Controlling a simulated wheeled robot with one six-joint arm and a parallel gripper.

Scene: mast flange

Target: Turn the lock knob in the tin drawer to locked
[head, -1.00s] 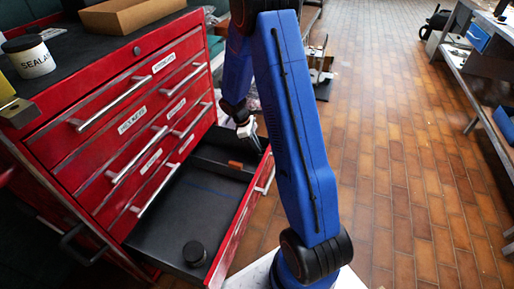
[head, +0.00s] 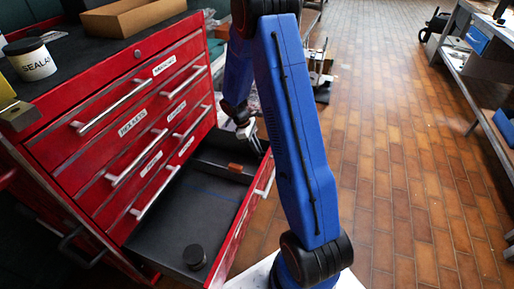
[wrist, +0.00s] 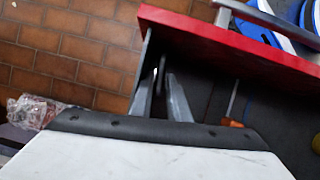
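The open bottom drawer (head: 165,225) of the red cabinet shows in the head view, with its red front edge (wrist: 240,45) crossing the wrist view. My gripper (head: 255,136) is over the drawer's far end in the head view. In the wrist view its two grey fingers (wrist: 163,92) stand apart with a narrow gap between them. A thin pale sliver shows in that gap; I cannot tell what it is. I cannot make out the lock knob for certain. A black round object (head: 195,256) lies in the drawer's near end, well away from my gripper.
An orange-brown piece (head: 236,166) lies in the drawer near my gripper; an orange handle (wrist: 232,123) shows in the wrist view. A sealant jar (head: 30,59) and a cardboard tray (head: 130,14) stand on the cabinet. The tiled floor (head: 390,170) at right is clear.

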